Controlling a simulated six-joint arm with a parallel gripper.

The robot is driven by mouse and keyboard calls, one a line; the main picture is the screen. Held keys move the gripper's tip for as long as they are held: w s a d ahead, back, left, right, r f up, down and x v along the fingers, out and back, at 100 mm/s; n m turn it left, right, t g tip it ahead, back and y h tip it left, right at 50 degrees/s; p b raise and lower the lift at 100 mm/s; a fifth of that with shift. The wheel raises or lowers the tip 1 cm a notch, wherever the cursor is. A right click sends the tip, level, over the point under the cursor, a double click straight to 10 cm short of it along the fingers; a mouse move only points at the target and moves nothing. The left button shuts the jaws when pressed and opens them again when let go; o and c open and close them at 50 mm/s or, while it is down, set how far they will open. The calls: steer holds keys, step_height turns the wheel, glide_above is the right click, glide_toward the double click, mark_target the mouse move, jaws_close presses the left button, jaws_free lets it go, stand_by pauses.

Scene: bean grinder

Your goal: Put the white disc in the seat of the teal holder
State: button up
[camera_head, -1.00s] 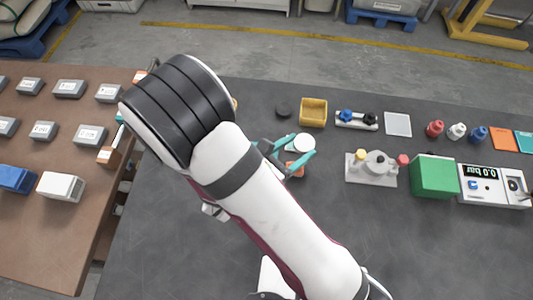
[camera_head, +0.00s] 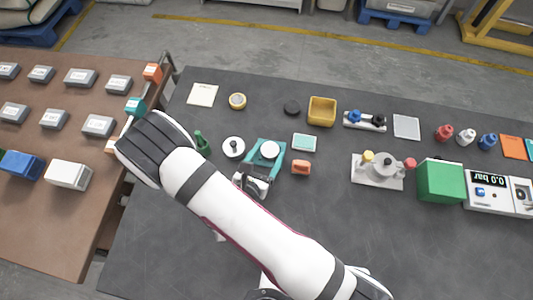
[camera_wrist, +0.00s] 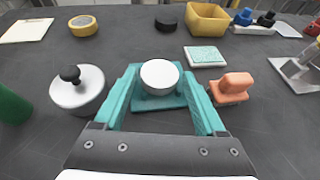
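The white disc (camera_wrist: 160,74) sits on the teal holder (camera_wrist: 158,101), toward its far part in the wrist view. In the head view the disc (camera_head: 269,150) shows as a white round top with teal around it. I cannot tell whether it is fully down in the seat. The gripper is also seen in the head view (camera_head: 267,150). The fingers and disc hide part of the holder.
An orange block (camera_wrist: 231,88) and a pale teal tile (camera_wrist: 205,56) lie close on the right. A silver round piece with a black knob (camera_wrist: 77,88) stands close on the left, with a green object (camera_wrist: 12,105) beyond. A yellow tray (camera_head: 322,111) is farther back.

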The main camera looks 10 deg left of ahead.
steer(key=shift+o, duration=1)
steer(key=v, duration=1.2)
steer(key=w+d+r+m+g+h, duration=0.1)
steer(key=d+r+m+g+h, duration=0.75)
steer(key=d+m, duration=0.8)
steer(key=s+d+r+m+g+y, duration=0.2)
steer(key=s+r+m+g+y, duration=0.4)
steer(key=m, duration=0.8)
steer(key=a+r+m+y, duration=0.1)
steer(key=m+y, duration=0.1)
steer(key=m, duration=0.1)
steer(key=s+a+m+y, duration=0.1)
steer(key=m+y, duration=0.1)
steer(key=m, duration=0.1)
steer(key=a+r+m+t+y, duration=0.1)
steer(key=m+y, duration=0.2)
steer(key=shift+s+a+r, duration=0.2)
steer(key=shift+r, duration=0.15)
